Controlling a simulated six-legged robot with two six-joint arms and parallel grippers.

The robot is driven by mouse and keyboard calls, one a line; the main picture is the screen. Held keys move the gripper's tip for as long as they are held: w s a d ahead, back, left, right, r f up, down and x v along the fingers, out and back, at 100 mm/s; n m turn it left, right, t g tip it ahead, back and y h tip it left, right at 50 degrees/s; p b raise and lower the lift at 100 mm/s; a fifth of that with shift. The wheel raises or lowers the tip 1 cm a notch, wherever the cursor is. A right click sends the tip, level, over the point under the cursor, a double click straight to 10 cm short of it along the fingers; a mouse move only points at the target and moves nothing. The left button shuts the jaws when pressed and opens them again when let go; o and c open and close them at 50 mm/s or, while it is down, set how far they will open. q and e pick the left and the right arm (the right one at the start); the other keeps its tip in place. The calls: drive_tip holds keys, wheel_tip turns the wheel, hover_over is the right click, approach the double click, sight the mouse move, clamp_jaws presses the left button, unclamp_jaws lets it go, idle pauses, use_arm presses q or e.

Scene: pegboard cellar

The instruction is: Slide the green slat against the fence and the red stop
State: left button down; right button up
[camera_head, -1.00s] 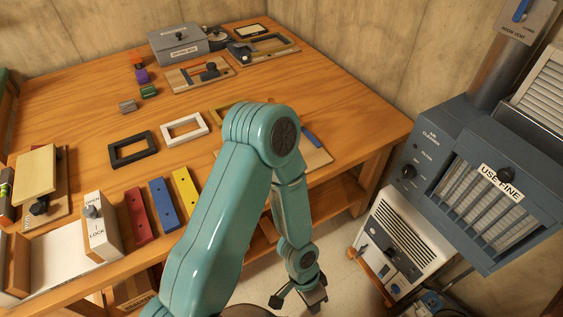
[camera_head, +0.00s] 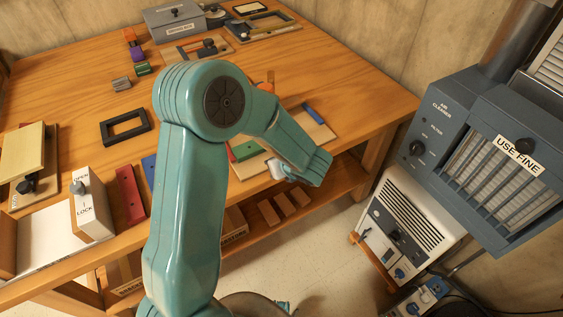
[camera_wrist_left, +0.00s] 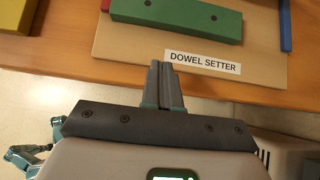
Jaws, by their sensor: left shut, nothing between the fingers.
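The green slat (camera_head: 246,150) lies on a pale wooden board (camera_head: 318,130) near the bench's front edge. It also shows in the left wrist view (camera_wrist_left: 180,16), on the board labelled "DOWEL SETTER". A red stop (camera_wrist_left: 105,5) stands at the slat's left end; I cannot tell whether they touch. A blue bar (camera_wrist_left: 285,24), possibly the fence, is right of the slat with a gap; it also shows in the head view (camera_head: 313,113). My left gripper (camera_wrist_left: 161,66) is shut and empty, just in front of the board, apart from the slat. My forearm hides part of the board.
A black frame (camera_head: 125,127) and a red bar (camera_head: 130,194) lie left of my arm. A white block with a knob (camera_head: 92,208) stands at the front left. A shelf (camera_head: 285,205) is under the bench. The air cleaner (camera_head: 480,160) is to the right.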

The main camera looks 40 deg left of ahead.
sight(261, 152)
use_arm(q)
drive_tip(key=x, duration=0.3)
drive_tip(key=shift+a+f, duration=0.15)
drive_tip(key=shift+a, duration=0.15)
drive_tip(key=shift+w+a, duration=0.25)
drive_tip(key=shift+a, duration=0.55)
drive_tip(key=shift+w+a, duration=0.25)
drive_tip(key=shift+a, duration=0.6)
drive_tip(key=a, duration=0.2)
drive_tip(key=w+a, duration=0.1)
drive_tip(key=a, duration=0.1)
drive_tip(key=w+a, duration=0.1)
drive_tip(key=a, duration=0.2)
drive_tip(key=shift+a, duration=0.15)
drive_tip(key=shift+w+a, duration=0.15)
drive_tip(key=shift+a, duration=0.2)
drive_tip(key=shift+b, duration=0.3)
